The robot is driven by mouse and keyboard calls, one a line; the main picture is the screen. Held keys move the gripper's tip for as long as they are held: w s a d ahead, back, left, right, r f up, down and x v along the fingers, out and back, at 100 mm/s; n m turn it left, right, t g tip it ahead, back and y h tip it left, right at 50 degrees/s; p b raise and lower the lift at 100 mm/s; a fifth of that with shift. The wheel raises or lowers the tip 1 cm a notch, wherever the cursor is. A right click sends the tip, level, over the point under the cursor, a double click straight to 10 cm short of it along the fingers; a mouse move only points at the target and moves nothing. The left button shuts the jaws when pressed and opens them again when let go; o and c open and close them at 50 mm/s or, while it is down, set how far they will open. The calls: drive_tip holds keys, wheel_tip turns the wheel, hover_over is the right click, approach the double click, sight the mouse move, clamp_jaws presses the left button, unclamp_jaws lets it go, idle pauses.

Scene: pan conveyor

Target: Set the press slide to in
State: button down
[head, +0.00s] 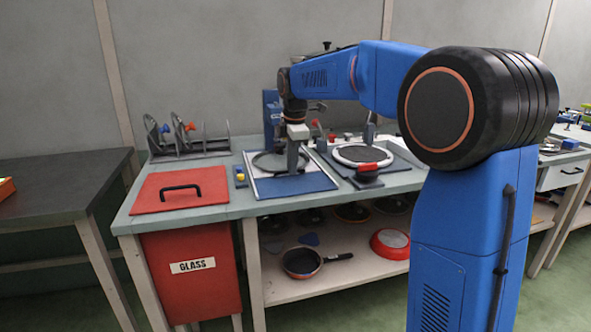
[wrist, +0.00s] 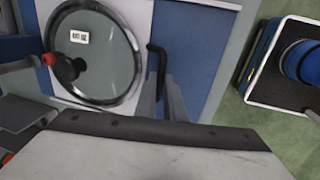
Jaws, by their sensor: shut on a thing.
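The press slide (head: 305,185) is a blue and white plate on the bench, below the blue press column (head: 270,108). Its blue part and white part also show in the wrist view (wrist: 195,45). A round glass lid (wrist: 110,60) with a dark rim, a dark knob and a white label lies on the white part. The slide's black bent handle (wrist: 155,55) stands beside the lid's right edge. My gripper (wrist: 162,98) is shut on this handle; its fingertips partly hide the lower end. In the head view my gripper (head: 293,160) reaches down at the slide.
A red-knobbed lever (wrist: 47,60) is close to the lid's left side. A red glass bin (head: 180,188) is left of the slide. A rack (head: 185,140) stands at the back left.

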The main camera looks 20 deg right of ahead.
drive_tip(key=shift+w+r, duration=0.1)
drive_tip(key=shift+w, duration=0.2)
drive_tip(key=c, duration=1.8)
unclamp_jaws()
drive_tip(key=shift+w, duration=0.1)
drive_tip(key=shift+c, duration=0.2)
drive_tip(key=s, duration=0.9)
drive_tip(key=s+r, duration=0.3)
drive_tip(key=r, duration=1.4)
drive_tip(key=s+d+f+m, duration=0.2)
drive_tip(key=s+f+m, duration=0.3)
drive_tip(key=s+f, duration=0.2)
drive_tip(key=s+d+f+m+t, duration=0.1)
drive_tip(key=s+f+m, duration=0.4)
drive_tip(key=s, duration=0.6)
drive_tip(key=shift+s+d+f, duration=0.15)
drive_tip(key=shift+d+f, duration=0.7)
drive_tip(key=shift+f, duration=0.1)
